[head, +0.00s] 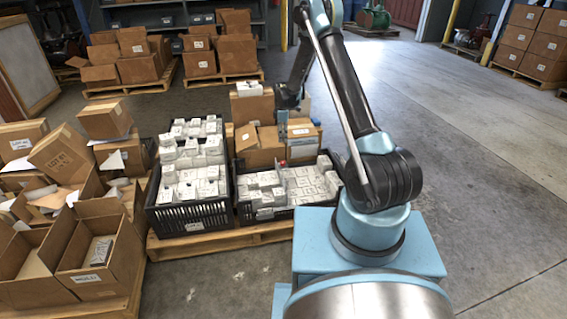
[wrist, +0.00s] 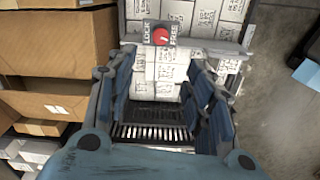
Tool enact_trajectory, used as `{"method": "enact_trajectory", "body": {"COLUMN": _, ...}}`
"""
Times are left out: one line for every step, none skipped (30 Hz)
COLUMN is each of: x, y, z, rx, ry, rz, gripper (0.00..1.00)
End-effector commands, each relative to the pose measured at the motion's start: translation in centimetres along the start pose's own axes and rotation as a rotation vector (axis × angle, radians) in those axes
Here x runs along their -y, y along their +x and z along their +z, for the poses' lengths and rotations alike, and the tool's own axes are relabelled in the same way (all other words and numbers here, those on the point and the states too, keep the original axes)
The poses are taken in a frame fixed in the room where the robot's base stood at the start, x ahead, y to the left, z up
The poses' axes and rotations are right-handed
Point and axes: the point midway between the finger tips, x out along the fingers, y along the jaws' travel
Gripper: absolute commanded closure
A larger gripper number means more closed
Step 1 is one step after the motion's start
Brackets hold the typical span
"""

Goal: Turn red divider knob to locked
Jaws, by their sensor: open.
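The red divider knob (wrist: 160,37) sits on a small dark plate between the printed words LOCK on its left and FREE on its right. Its setting is too small to tell. The plate is on a grey divider bar (wrist: 205,47) that crosses a crate of white boxes. My gripper (wrist: 162,64) is open in the wrist view, its two blue-grey fingers apart. The knob shows beyond the fingertips, roughly centred between them, and nothing is held.
Two black crates of white boxes, the left one (head: 190,218) and the right one (head: 255,213), stand on a wooden pallet (head: 215,241). Brown cartons (head: 262,152) stand behind the right crate. Open cartons (head: 95,250) crowd the left.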

Motion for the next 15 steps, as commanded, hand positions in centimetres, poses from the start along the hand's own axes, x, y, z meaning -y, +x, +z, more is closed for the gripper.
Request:
{"method": "enact_trajectory", "body": {"x": 0.0, "y": 0.4, "z": 0.0, "rx": 0.000, "ry": -0.001, "rz": 0.000, "gripper": 0.52}}
{"method": "enact_trajectory", "body": {"x": 0.0, "y": 0.7, "z": 0.0, "rx": 0.000, "ry": -0.001, "rz": 0.000, "gripper": 0.52}}
{"method": "enact_trajectory", "body": {"x": 0.0, "y": 1.1, "z": 0.0, "rx": 0.000, "ry": -0.001, "rz": 0.000, "gripper": 0.52}}
{"method": "enact_trajectory", "body": {"x": 0.0, "y": 1.5, "z": 0.0, "rx": 0.000, "ry": -0.001, "rz": 0.000, "gripper": 0.52}}
{"method": "enact_trajectory", "body": {"x": 0.0, "y": 1.9, "z": 0.0, "rx": 0.000, "ry": 0.000, "rz": 0.000, "gripper": 0.52}}
{"method": "enact_trajectory", "body": {"x": 0.0, "y": 2.5, "z": 0.0, "rx": 0.000, "ry": 0.000, "rz": 0.000, "gripper": 0.52}}
{"method": "enact_trajectory", "body": {"x": 0.0, "y": 3.0, "z": 0.0, "rx": 0.000, "ry": 0.000, "rz": 0.000, "gripper": 0.52}}
{"method": "enact_trajectory", "body": {"x": 0.0, "y": 3.4, "z": 0.0, "rx": 0.000, "ry": 0.000, "rz": 0.000, "gripper": 0.52}}
{"method": "enact_trajectory", "body": {"x": 0.0, "y": 4.1, "z": 0.0, "rx": 0.000, "ry": 0.000, "rz": 0.000, "gripper": 0.52}}
{"method": "enact_trajectory", "body": {"x": 0.0, "y": 4.6, "z": 0.0, "rx": 0.000, "ry": 0.000, "rz": 0.000, "gripper": 0.52}}
{"method": "enact_trajectory", "body": {"x": 0.0, "y": 5.0, "z": 0.0, "rx": 0.000, "ry": 0.000, "rz": 0.000, "gripper": 0.52}}
{"method": "enact_trajectory", "body": {"x": 0.0, "y": 5.7, "z": 0.0, "rx": 0.000, "ry": 0.000, "rz": 0.000, "gripper": 0.52}}
{"method": "enact_trajectory", "body": {"x": 0.0, "y": 6.2, "z": 0.0, "rx": 0.000, "ry": 0.000, "rz": 0.000, "gripper": 0.52}}
{"method": "enact_trajectory", "body": {"x": 0.0, "y": 6.6, "z": 0.0, "rx": 0.000, "ry": 0.000, "rz": 0.000, "gripper": 0.52}}
{"method": "enact_trajectory", "body": {"x": 0.0, "y": 7.2, "z": 0.0, "rx": 0.000, "ry": 0.000, "rz": 0.000, "gripper": 0.52}}
